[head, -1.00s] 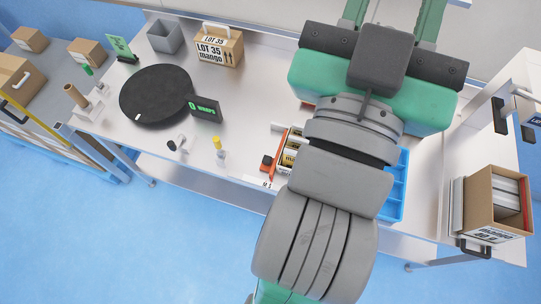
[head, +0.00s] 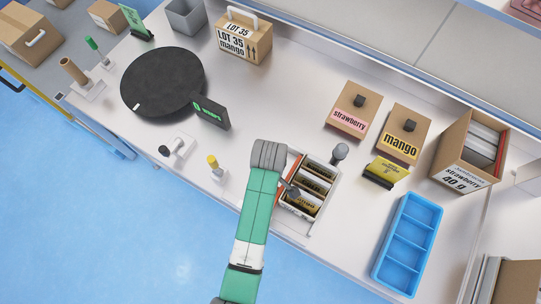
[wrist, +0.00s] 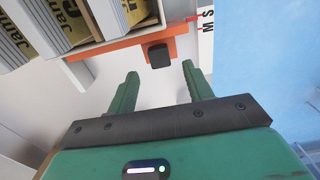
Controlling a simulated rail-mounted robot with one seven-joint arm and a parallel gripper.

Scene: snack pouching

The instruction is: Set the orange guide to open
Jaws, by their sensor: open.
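The orange guide (wrist: 125,50) is a flat bar along the edge of the pouch holder in the wrist view, with a black knob (wrist: 159,55) on it. A red pointer sits near its right end, beside a white strip (wrist: 207,20) lettered S and M. My gripper (wrist: 160,70) is open, its two green fingers apart, with the knob just beyond and between the fingertips. No contact shows. In the head view the pouch holder (head: 323,158) stands near the table's front edge; my arm hides most of the guide and gripper there.
A yellow-topped post (head: 214,163) and a small black-and-white device (head: 177,148) stand left of my arm. A grey-topped post (head: 339,152) is right of the holder. Strawberry (head: 350,122) and mango (head: 402,147) boxes and a blue tray (head: 378,268) lie further right.

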